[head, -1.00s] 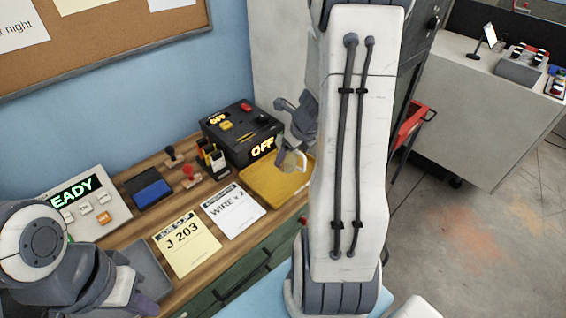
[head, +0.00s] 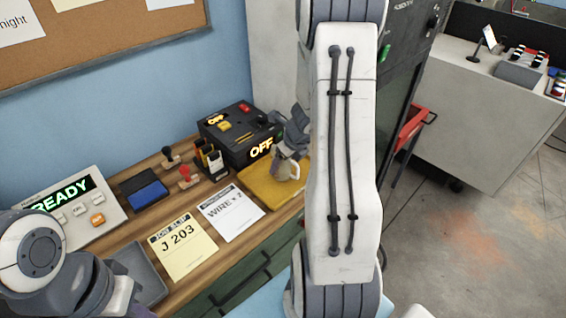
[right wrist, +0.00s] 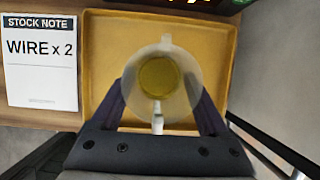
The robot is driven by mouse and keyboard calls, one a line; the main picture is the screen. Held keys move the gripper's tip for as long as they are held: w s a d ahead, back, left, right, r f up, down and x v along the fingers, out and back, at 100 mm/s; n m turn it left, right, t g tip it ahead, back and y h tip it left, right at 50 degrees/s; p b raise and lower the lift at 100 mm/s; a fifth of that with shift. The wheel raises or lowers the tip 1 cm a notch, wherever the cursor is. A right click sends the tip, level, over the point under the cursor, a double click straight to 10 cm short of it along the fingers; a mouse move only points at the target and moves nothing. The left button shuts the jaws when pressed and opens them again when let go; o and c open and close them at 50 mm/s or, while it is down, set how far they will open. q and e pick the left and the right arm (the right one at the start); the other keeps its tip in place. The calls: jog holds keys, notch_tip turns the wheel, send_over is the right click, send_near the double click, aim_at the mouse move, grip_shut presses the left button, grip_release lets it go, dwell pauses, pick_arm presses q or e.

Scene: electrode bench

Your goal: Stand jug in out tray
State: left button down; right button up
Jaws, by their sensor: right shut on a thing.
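A small pale, see-through jug (head: 287,171) is in my right gripper (head: 285,157), over the right part of the yellow tray (head: 258,190). In the right wrist view the jug (right wrist: 182,82) is seen from above, with a finger of my right gripper (right wrist: 165,100) on each side. Its handle points toward the gripper's body. A yellow disc shows inside; I cannot tell whether it is liquid or the tray seen through. The jug looks about upright; whether its base touches the tray (right wrist: 103,60) is unclear. My left gripper (head: 125,297) is at lower left, its fingertips hidden.
A black box (head: 240,138) reading OFF stands behind the tray. A stock note (head: 232,212) and a job slip (head: 184,245) lie left of it. Two stamps, a pen holder (head: 210,160), a blue pad (head: 146,188) and a READY panel (head: 75,215) stand further left.

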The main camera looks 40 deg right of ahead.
jog(key=o, duration=1.5)
jog(key=shift+f, duration=0.1)
